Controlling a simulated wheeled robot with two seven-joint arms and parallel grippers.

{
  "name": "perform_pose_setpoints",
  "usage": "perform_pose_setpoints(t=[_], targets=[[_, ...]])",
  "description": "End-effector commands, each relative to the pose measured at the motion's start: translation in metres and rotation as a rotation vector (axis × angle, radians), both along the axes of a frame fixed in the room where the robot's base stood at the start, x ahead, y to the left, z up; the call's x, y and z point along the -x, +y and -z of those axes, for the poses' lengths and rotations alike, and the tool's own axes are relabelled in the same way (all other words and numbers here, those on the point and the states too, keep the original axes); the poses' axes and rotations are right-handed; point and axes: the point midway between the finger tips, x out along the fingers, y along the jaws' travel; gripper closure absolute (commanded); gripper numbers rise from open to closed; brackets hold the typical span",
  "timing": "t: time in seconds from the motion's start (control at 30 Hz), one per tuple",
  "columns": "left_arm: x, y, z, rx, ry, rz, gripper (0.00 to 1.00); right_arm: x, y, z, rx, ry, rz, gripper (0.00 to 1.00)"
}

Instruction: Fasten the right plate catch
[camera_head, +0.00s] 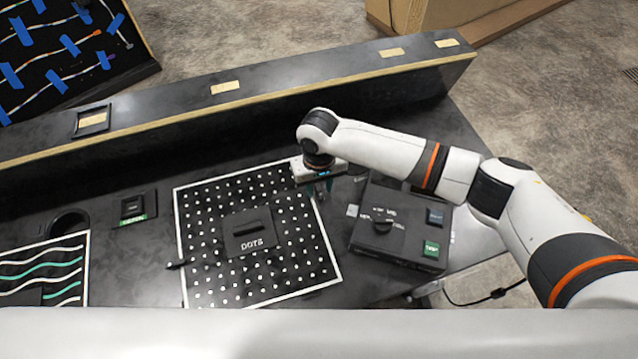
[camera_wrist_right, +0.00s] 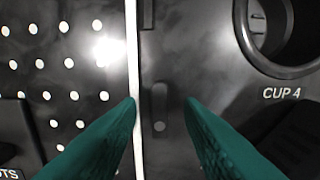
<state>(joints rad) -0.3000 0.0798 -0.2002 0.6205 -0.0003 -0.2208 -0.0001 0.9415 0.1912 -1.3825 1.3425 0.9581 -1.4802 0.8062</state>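The dotted black plate (camera_head: 205,275) with a white border and a "DOTS" label lies on the dark console. The right plate catch shows in the right wrist view as a small dark oblong tab (camera_wrist_right: 160,108), just outside the white border line (camera_wrist_right: 134,60) and roughly parallel to it. In the head view this catch is hidden by or lost near my right gripper. My right gripper (camera_head: 320,196) points down over the plate's right edge. Its green fingers are open in the wrist view (camera_wrist_right: 161,118), one on each side of the catch, with no contact visible. My left gripper is not in view.
A black box with a knob (camera_head: 383,224) stands right of the plate. A small dark catch (camera_head: 178,264) lies across the plate's left edge. A round "CUP 4" holder (camera_wrist_right: 283,68) is close by in the wrist view. A raised ledge (camera_head: 250,90) runs along the back.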

Motion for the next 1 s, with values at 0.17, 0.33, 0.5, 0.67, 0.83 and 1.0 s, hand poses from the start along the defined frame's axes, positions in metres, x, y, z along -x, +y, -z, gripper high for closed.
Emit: perform_pose_setpoints(t=[0.17, 0.33, 0.5, 0.67, 0.83, 1.0], targets=[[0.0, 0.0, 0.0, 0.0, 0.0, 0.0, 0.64, 0.0, 0.0, 0.0, 0.0, 0.0, 0.0, 0.66], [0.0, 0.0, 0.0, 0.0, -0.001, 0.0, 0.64, 0.0, 0.0, 0.0, 0.0, 0.0, 0.0, 0.89], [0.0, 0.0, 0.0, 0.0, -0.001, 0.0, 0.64, 0.0, 0.0, 0.0, 0.0, 0.0, 0.0, 1.0], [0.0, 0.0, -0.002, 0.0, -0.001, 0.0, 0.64, 0.0, 0.0, -0.001, 0.0, 0.0, -0.01, 1.0], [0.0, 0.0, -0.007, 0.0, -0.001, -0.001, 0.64, 0.001, 0.001, -0.001, 0.0, 0.001, -0.063, 1.0], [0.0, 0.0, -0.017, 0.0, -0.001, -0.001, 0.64, 0.002, 0.002, -0.003, -0.001, 0.003, -0.168, 1.0]])
